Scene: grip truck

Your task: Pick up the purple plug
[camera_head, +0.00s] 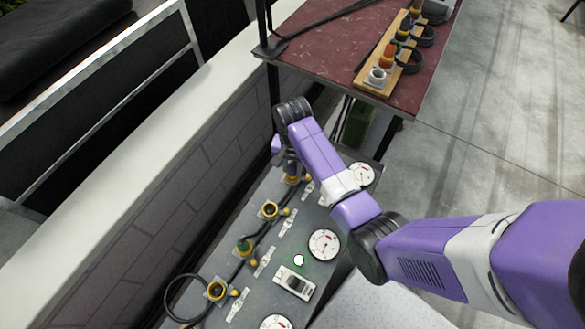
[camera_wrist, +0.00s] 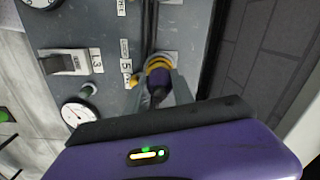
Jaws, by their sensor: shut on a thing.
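The purple plug (camera_wrist: 158,76) sits upright in a yellow-ringed socket (camera_wrist: 158,62) in the wrist view. My gripper (camera_wrist: 161,84) has its two grey fingers on either side of the plug, shut on it. In the head view my gripper (camera_head: 291,166) is at the far end of the grey panel (camera_head: 262,285), over a yellow socket (camera_head: 292,180). The arm and fingers hide most of the plug there. I cannot tell whether the plug is fully seated.
The panel carries other yellow sockets (camera_head: 269,209), a green plug (camera_head: 244,246), a gauge (camera_head: 324,244), a switch (camera_head: 294,283) and a black cable (camera_head: 167,296). A low brick wall (camera_head: 160,210) runs along the left. A red table (camera_head: 335,45) with a wooden rack (camera_head: 372,88) stands beyond.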

